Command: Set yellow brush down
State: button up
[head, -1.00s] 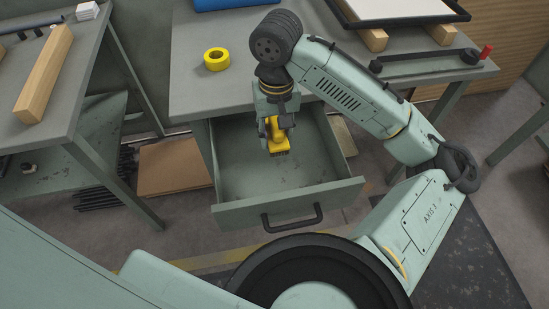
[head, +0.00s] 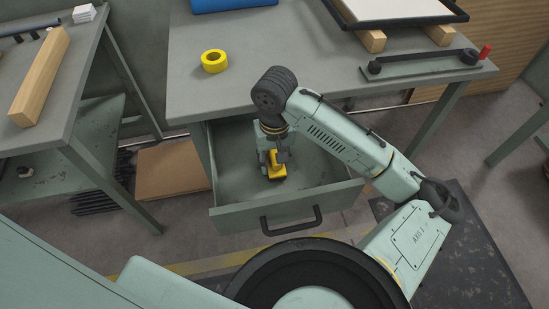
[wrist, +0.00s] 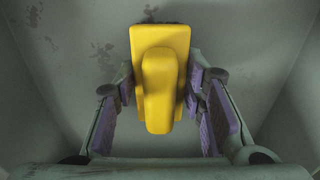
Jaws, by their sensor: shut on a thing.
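The yellow brush (head: 276,167) is inside the open grey-green drawer (head: 287,217), and it also shows in the wrist view (wrist: 160,75) between the finger pads. My gripper (head: 275,160) points down into the drawer and is shut on the brush. In the wrist view my gripper (wrist: 163,105) has a purple-lined finger on each side of the brush's handle. The drawer floor lies below the brush. I cannot tell whether the brush touches it.
A yellow tape roll (head: 214,61) stands on the workbench (head: 260,80) above the drawer. A black-framed tray (head: 395,12) rests on wooden blocks at the back right. A second table (head: 60,110) with a wooden beam (head: 40,75) is at the left. The drawer's right side is clear.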

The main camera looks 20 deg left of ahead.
jog(key=shift+f, duration=0.2)
jog(key=o, duration=1.1)
jog(key=shift+r, duration=0.1)
notch_tip(320, 180, up, 12)
jog(key=shift+r+p, duration=0.15)
jog(key=shift+p, duration=0.15)
